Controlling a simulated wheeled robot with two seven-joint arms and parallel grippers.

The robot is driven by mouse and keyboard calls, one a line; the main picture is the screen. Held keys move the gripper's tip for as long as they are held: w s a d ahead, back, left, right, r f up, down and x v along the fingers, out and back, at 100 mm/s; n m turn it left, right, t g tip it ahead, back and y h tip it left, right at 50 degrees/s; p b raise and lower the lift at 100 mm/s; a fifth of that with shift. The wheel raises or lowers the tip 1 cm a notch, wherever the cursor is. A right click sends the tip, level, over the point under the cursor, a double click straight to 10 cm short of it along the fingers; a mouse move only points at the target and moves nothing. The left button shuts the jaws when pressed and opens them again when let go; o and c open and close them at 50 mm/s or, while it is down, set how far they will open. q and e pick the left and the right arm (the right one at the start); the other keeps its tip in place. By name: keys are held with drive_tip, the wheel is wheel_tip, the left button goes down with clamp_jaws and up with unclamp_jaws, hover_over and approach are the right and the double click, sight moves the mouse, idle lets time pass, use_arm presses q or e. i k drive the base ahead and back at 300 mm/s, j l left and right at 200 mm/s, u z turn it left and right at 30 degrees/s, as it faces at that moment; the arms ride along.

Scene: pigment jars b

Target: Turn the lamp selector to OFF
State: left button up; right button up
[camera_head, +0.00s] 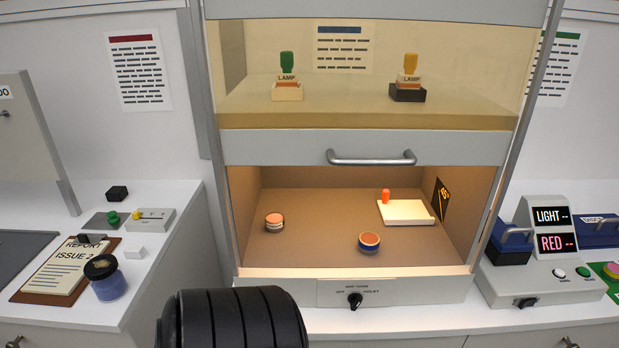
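The lamp selector (355,300) is a small black knob on the pale front strip below the open cabinet. Small lettering sits above it and to its left and right; the left word looks like OFF and the right one like VIOLET. The knob's exact pointing is too small to read surely; it looks roughly upright. The cabinet inside (320,215) is lit with a warm light. Neither of my grippers shows in the head view. A black ribbed part of my own body fills the bottom, left of the knob.
The cabinet's sash with a handle (371,158) is raised partway. Inside are two small round jars (274,222) (369,242) and a white slab (405,212). A console with LIGHT and RED displays (540,275) stands right. A clipboard (64,268) and blue jar (110,285) lie left.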

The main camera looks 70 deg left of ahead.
sight(355, 300)
drive_tip(key=u, duration=1.8)
drive_tip(key=k+j, duration=0.05)
